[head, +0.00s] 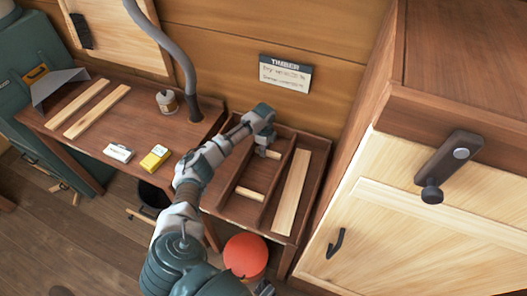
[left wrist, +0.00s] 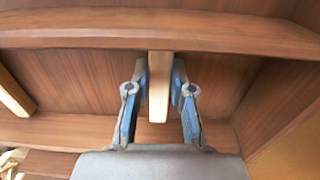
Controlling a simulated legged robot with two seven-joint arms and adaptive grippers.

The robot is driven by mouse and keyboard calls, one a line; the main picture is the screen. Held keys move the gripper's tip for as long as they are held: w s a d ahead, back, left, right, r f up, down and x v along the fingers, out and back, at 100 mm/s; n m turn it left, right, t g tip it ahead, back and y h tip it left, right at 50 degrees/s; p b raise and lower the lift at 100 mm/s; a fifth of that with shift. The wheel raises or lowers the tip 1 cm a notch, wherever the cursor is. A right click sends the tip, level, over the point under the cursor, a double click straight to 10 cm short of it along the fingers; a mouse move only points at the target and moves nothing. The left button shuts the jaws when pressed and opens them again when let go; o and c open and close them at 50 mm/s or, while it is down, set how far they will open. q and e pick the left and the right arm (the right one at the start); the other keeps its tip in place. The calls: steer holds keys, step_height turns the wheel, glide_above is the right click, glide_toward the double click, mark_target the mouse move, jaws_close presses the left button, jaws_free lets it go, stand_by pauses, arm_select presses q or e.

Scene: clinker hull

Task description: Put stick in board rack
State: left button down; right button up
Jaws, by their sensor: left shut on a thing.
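My left gripper (head: 264,149) reaches down over the board rack (head: 313,196), a brown wooden tray with dividers, in the head view. It is shut on a pale wooden stick (left wrist: 158,90), which stands between the blue-padded fingers in the left wrist view. In the head view a short pale end of the stick (head: 273,154) shows beside the fingers. The stick is over or inside a rack compartment; whether it touches the floor is unclear. My right gripper is not clearly visible.
A long pale board (head: 293,178) lies in the rack's right compartment, and a short pale piece (head: 250,193) lies nearer the front. The bench (head: 110,128) at left holds two boards, a can (head: 167,101) and a yellow box (head: 154,158). A pale cabinet (head: 400,220) stands close right.

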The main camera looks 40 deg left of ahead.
arm_select(q)
steer(key=shift+d+f, duration=0.15)
steer(key=shift+d, duration=0.6)
steer(key=shift+d+r, duration=0.15)
steer(key=shift+r, duration=0.05)
steer(key=shift+a+f, duration=0.2)
steer(key=shift+a, duration=0.05)
steer(key=c, duration=1.1)
jaws_free()
steer(key=shift+a+f, duration=0.1)
steer(key=shift+a, duration=0.2)
steer(key=shift+o, duration=0.4)
steer(key=shift+a+f, duration=0.1)
steer(key=shift+a, duration=0.1)
steer(key=shift+a+f, duration=0.1)
steer(key=shift+a, duration=0.05)
steer(key=shift+d, duration=0.5)
steer(key=shift+r, duration=0.4)
step_height(320, 180, up, 12)
steer(key=p, duration=0.1)
arm_select(e)
steer(key=shift+s+d+f, duration=0.3)
steer(key=shift+s+f, duration=0.1)
steer(key=shift+s, duration=0.2)
steer(key=shift+s+d+f, duration=0.25)
steer(key=shift+s+f, duration=0.15)
steer(key=shift+s, duration=0.2)
